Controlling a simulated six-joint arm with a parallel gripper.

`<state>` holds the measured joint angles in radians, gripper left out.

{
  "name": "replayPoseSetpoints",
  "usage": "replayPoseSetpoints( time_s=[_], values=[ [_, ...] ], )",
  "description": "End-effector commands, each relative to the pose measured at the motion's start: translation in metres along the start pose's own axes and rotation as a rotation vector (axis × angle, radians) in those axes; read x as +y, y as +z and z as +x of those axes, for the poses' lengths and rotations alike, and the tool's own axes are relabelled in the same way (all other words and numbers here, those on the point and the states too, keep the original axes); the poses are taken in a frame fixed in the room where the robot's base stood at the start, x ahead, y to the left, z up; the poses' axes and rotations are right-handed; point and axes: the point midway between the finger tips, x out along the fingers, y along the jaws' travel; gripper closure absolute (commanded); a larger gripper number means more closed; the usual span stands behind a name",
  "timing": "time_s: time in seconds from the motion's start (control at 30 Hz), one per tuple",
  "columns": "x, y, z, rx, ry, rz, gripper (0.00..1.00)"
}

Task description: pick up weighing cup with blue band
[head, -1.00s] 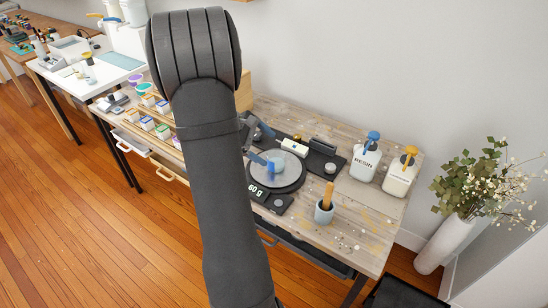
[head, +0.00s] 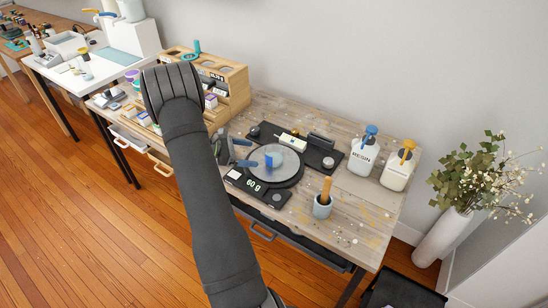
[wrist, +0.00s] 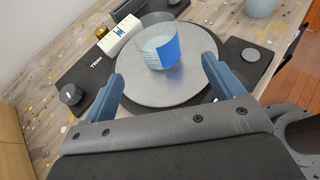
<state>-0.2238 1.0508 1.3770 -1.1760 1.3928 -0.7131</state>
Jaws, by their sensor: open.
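The weighing cup with the blue band (head: 272,160) stands upright on the round grey plate of the scale (head: 291,169). In the wrist view the clear cup (wrist: 148,47) shows its blue band on the near right side and pale content inside. My gripper (head: 250,153) is open and empty, just left of the cup in the head view. In the wrist view its two blue fingers (wrist: 163,87) are spread wide, with the cup ahead of and between their tips, apart from both. The scale's display reads 60 g.
A resin bottle (head: 362,155) and a yellow-pump bottle (head: 399,168) stand right of the scale. A grey cup with a wooden stick (head: 322,207) stands at the front right. A white box (wrist: 119,35) lies close left of the cup. A wooden organizer (head: 235,85) stands behind my arm.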

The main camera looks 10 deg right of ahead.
Motion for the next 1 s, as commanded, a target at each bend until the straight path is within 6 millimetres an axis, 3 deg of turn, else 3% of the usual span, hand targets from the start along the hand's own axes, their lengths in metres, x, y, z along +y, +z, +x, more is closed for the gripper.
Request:
replayPoseSetpoints(
  time_s=[0.03, 0.2, 0.47, 0.8, 1.0],
  values=[
    [-0.001, 0.0, 0.013, 0.0, -0.004, 0.0, 0.14],
    [0.0, -0.001, 0.041, 0.001, -0.002, -0.001, 0.14],
    [0.0, -0.001, 0.055, 0.001, -0.001, 0.0, 0.14],
    [0.002, -0.008, 0.1, 0.002, -0.001, -0.001, 0.14],
    [0.003, -0.008, 0.103, 0.001, 0.001, 0.0, 0.14]
  ],
)
